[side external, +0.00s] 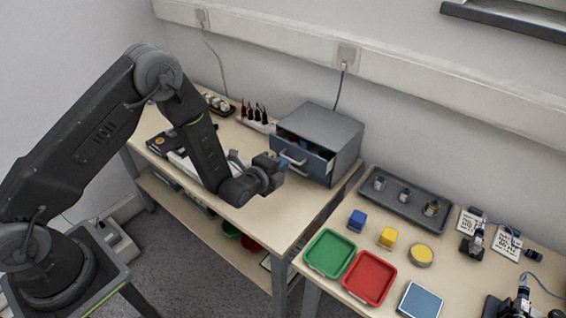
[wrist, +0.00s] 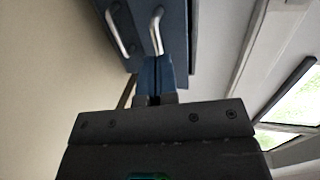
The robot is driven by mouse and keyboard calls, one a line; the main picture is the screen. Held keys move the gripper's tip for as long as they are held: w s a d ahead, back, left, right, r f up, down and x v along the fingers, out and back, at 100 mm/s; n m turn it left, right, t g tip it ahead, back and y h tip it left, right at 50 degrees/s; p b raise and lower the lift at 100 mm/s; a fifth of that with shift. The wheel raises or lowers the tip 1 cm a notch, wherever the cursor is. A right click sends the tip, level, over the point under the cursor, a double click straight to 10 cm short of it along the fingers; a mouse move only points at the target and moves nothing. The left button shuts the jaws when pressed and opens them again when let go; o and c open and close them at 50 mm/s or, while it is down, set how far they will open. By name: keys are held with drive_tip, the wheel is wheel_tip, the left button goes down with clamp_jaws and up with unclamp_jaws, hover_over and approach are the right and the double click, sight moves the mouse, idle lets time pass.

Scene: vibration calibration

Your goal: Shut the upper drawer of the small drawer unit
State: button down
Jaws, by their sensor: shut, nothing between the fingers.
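The small drawer unit (side external: 345,140) is a grey cabinet on the left table, with blue drawer fronts. Its upper drawer (side external: 313,161) is pulled out, and objects show dimly inside. A pale bar handle (side external: 293,157) is on its front. My gripper (side external: 280,162) is just in front of the drawer front, near the handle. In the wrist view, my shut, empty fingers (wrist: 155,72) point at the blue drawer front (wrist: 174,35), close to one bar handle (wrist: 156,30). A second handle (wrist: 118,32) shows to its left. I cannot tell whether the fingertips touch the drawer.
A rack of pens or tools (side external: 257,119) stands beside the unit. On the right table are a green tray (side external: 329,253), a red tray (side external: 369,278), a blue block (side external: 357,219), a yellow block (side external: 387,237) and a grey tray (side external: 412,204). Bare tabletop (side external: 265,215) lies before the unit.

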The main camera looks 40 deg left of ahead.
sight(295, 152)
drive_tip(key=shift+w+f, duration=0.15)
drive_tip(key=shift+w, duration=0.45)
drive_tip(key=shift+r+x, duration=0.25)
drive_tip(key=shift+x, duration=0.85)
drive_tip(key=shift+r+x, duration=0.25)
drive_tip(key=shift+x, duration=0.85)
